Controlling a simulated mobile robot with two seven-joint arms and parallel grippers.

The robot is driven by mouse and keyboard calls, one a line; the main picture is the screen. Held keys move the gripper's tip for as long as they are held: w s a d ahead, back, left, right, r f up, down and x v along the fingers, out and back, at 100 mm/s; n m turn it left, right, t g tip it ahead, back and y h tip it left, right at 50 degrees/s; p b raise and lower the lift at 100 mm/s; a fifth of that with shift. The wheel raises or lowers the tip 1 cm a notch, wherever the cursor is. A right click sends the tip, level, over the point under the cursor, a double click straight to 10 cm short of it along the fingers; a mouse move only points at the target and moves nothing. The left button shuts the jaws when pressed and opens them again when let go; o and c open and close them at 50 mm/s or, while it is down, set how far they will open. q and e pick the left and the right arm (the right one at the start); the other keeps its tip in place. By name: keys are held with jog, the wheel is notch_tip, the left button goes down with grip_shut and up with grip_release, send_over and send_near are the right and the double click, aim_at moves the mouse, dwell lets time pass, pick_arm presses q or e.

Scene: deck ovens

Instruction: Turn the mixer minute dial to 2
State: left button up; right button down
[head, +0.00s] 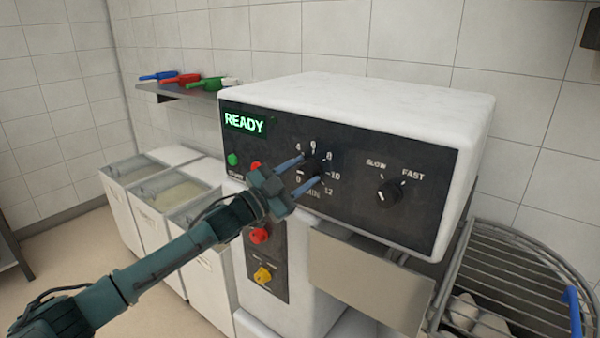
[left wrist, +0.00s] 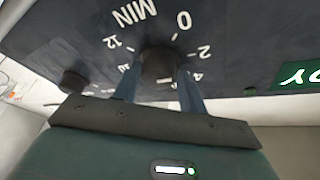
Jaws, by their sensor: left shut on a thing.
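The black minute dial (head: 317,164) sits on the dark front panel of the white mixer, ringed by white numbers from 0 to 12 and the word MIN. My left gripper (head: 309,167) reaches it from the lower left and is shut on it, one blue finger on each side. In the left wrist view, which is turned nearly upside down, the dial (left wrist: 158,66) is between the fingers of my left gripper (left wrist: 159,82). There the 0 and 2 show clear of the fingers. I cannot tell surely which number the dial's pointer faces. My right gripper is not in view.
A green READY display (head: 245,123) is lit at the panel's upper left. A speed dial (head: 389,191) marked SLOW and FAST is to the right. Red (head: 259,236) and yellow (head: 263,276) knobs are below. A wire guard (head: 510,275) is at the lower right.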

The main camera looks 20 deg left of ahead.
pick_arm(q)
jog(key=shift+s+d+f, duration=0.1)
jog(key=shift+d+f, duration=0.15)
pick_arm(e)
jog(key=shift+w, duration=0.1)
pick_arm(q)
jog(key=o, duration=0.6)
jog(key=shift+o, duration=1.4)
jog(key=shift+r, duration=0.15)
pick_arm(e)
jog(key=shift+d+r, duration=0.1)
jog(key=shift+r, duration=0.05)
pick_arm(q)
jog(key=shift+a, duration=0.15)
jog(key=b+v, duration=0.3)
jog(key=v, duration=1)
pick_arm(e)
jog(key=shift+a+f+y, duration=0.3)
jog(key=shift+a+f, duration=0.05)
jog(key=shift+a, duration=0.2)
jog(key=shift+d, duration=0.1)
